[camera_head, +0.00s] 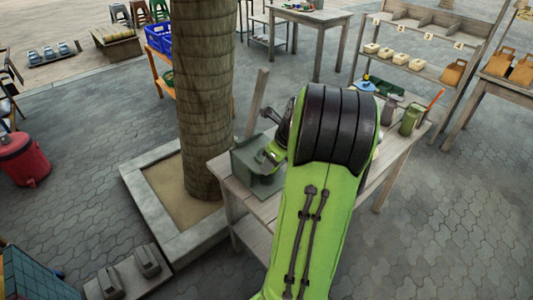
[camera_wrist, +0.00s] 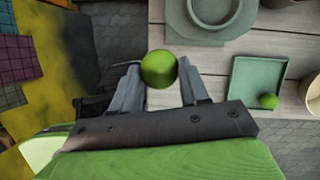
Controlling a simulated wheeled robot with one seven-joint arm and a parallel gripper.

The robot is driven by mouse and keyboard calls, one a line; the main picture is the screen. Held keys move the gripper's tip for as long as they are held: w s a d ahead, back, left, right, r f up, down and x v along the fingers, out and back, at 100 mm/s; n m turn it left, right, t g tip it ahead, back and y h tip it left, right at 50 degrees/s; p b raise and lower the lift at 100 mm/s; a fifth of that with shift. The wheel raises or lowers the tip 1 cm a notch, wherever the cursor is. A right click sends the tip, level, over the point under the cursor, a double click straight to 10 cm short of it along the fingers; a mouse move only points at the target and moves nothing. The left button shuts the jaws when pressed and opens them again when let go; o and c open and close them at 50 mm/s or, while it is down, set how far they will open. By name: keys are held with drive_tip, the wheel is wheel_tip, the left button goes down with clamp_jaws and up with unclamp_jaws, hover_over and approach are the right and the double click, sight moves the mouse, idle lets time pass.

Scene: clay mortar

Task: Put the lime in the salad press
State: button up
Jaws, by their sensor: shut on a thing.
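My gripper (camera_wrist: 160,75) is shut on a green lime (camera_wrist: 159,69) in the wrist view. The lime sits between the two fingertips, above the edge of the wooden table. A round, open grey-green vessel (camera_wrist: 213,10) on a square base lies just beyond and right of the lime, cut off by the top edge. It may be the salad press, but I cannot tell for sure. In the head view my arm hides much of the table, and the held lime cannot be made out.
A second small green ball, like a lime (camera_wrist: 268,101), lies in a square green tray (camera_wrist: 243,76) to the right. The wooden table (camera_head: 218,168) also bears a green jar (camera_head: 409,121) and a grey-green box (camera_head: 250,160). A tree trunk (camera_head: 205,90) stands left of the table.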

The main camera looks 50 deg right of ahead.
drive_tip(key=s+d+r+m+h, duration=0.2)
drive_tip(key=s+d+m, duration=0.1)
drive_tip(key=s+m, duration=0.2)
drive_tip(key=shift+g, duration=0.3)
drive_tip(key=w+d+f, duration=0.2)
drive_tip(key=w, duration=0.2)
drive_tip(key=w+d+f+b, duration=0.1)
drive_tip(key=w+d+f, duration=0.1)
drive_tip(key=w+f, duration=0.1)
drive_tip(key=w+d+f+b, duration=0.1)
drive_tip(key=w+d+f, duration=0.1)
drive_tip(key=w, duration=0.4)
drive_tip(key=shift+f, duration=0.4)
drive_tip(key=shift+s+a+r, duration=0.1)
